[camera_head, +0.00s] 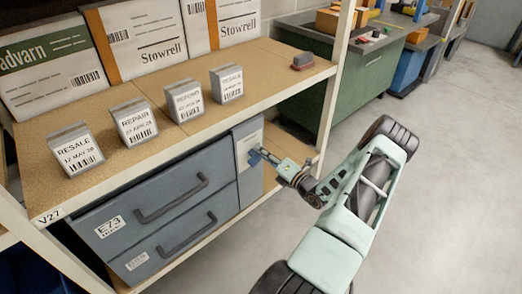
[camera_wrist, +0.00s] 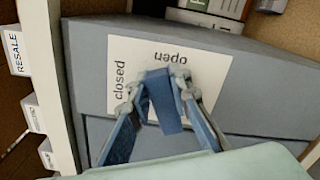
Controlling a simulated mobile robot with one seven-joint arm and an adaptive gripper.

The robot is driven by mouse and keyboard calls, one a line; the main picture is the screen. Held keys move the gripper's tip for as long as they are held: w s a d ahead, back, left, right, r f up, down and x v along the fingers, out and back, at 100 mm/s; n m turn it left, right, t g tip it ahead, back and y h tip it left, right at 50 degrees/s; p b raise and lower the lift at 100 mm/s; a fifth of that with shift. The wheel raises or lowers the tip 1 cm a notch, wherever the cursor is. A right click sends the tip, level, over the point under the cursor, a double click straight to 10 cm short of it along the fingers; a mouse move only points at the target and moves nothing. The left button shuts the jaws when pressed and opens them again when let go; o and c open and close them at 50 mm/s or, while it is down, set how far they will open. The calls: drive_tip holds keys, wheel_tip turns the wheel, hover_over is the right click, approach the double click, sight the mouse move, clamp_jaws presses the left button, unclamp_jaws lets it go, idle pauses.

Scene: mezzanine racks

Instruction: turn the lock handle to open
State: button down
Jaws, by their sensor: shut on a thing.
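The blue lock handle (camera_wrist: 166,108) sits on a white label (camera_wrist: 128,55) marked "closed" and "open" on the grey cabinet. In the wrist view it stands nearly upright in the picture, slightly tilted, below the upside-down word "open"; "closed" is to its left. My gripper (camera_wrist: 164,96) has one finger on each side of the handle and is shut on it. In the head view my gripper (camera_head: 268,158) reaches from the right to the cabinet's narrow right-hand panel. There the handle (camera_head: 254,157) shows only as a small blue bit, mostly hidden by the fingers.
The cabinet has two grey drawers (camera_head: 152,228) with dark bar handles, left of the lock panel. The shelf board (camera_head: 200,136) above bears several label holders and boxes. A white rack upright (camera_head: 336,75) stands behind my arm. The floor at right is clear.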

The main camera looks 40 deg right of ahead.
drive_tip(key=m, duration=0.2)
drive_tip(key=f+m, duration=0.1)
drive_tip(key=m, duration=0.1)
drive_tip(key=shift+d+m, duration=0.1)
drive_tip(key=shift+m, duration=0.3)
drive_tip(key=shift+f, duration=0.1)
idle(0.3)
drive_tip(key=c, duration=1.8)
unclamp_jaws()
drive_tip(key=shift+o, duration=0.2)
drive_tip(key=s, duration=1.2)
drive_tip(key=shift+d, duration=0.45)
